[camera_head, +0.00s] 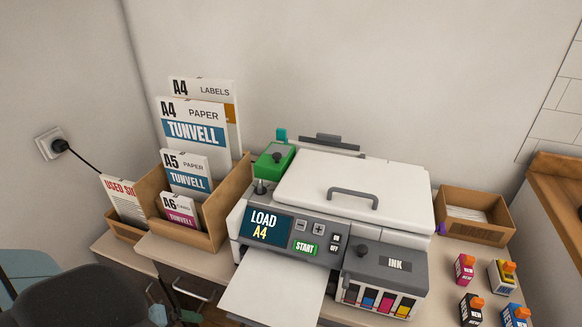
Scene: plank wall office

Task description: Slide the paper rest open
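A white and grey printer (350,190) stands on the desk, its lid closed. Its screen (265,226) reads LOAD A4. A dark grey piece (330,139) sticks up a little behind the lid at the back; it looks like the paper rest, and its lower part is hidden by the lid. A small teal tab (281,134) stands to its left. A flat white sheet or tray (275,288) extends from the printer's front, cut off by the lower picture edge. Neither of my grippers can be made out in this view.
A cardboard holder (228,205) with paper packs stands left of the printer. A cardboard box (478,232) and several ink bottles (464,269) are on the right. A dark rounded shape (75,297), possibly a chair, fills the lower left. The wall is close behind the printer.

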